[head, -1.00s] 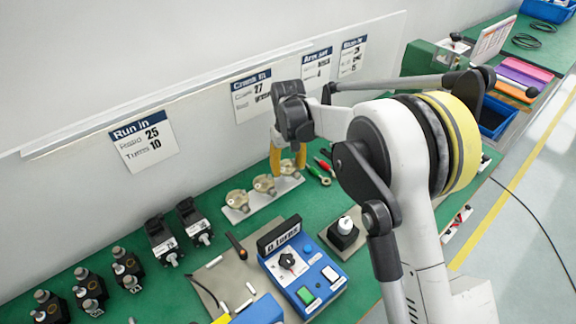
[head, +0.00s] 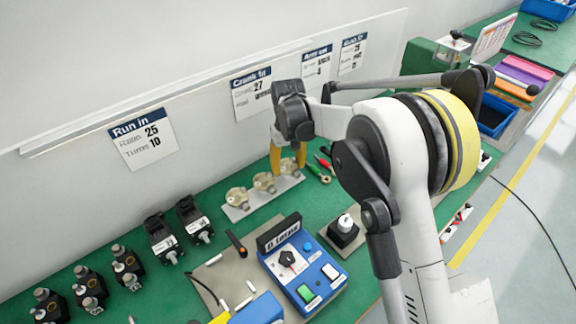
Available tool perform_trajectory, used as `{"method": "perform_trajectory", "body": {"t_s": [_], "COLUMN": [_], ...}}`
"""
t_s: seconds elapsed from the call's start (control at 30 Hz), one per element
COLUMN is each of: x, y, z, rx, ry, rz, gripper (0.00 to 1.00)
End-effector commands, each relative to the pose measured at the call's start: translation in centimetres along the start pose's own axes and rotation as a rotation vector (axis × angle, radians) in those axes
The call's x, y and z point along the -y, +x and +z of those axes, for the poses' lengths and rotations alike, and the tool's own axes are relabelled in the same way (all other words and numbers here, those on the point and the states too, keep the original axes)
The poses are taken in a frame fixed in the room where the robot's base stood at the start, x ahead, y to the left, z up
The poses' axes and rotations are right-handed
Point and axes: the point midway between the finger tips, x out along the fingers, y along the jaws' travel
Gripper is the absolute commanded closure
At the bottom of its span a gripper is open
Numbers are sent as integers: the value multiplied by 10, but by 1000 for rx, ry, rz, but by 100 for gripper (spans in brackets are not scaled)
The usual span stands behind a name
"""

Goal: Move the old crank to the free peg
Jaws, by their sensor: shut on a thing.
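A pale rack (head: 236,216) on the green bench carries a row of round, brass-coloured crank-like parts. One part (head: 237,197) is at its left end, a second (head: 264,182) is in the middle, and a third (head: 286,167) is at the right. My gripper (head: 287,167) points down over the right end, its yellow fingers on either side of the third part and shut on it. The fingers partly hide this part, so I cannot tell if it is clear of the rack. Nothing visible marks which crank is old. I cannot make out a free peg.
A blue tester (head: 300,272) and a black block with a white knob (head: 344,232) stand in front of the rack. Several black motor-like units (head: 162,240) stand at the left. Red and green hand tools (head: 321,172) lie close right of my gripper. The wall is behind.

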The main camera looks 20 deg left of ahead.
Motion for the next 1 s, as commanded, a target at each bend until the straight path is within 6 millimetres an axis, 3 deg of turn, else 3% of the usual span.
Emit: {"method": "perform_trajectory", "body": {"t_s": [0.27,0.3,0.37,0.83,1.0], "x": [0,0,0,1,1], "y": [2,2,2,1,-18], "z": [0,0,0,0,0], "rx": [0,0,0,1,1], "ry": [0,0,0,-2,-1], "rz": [0,0,0,-2,-2], "gripper": [80,40,22,21,21]}}
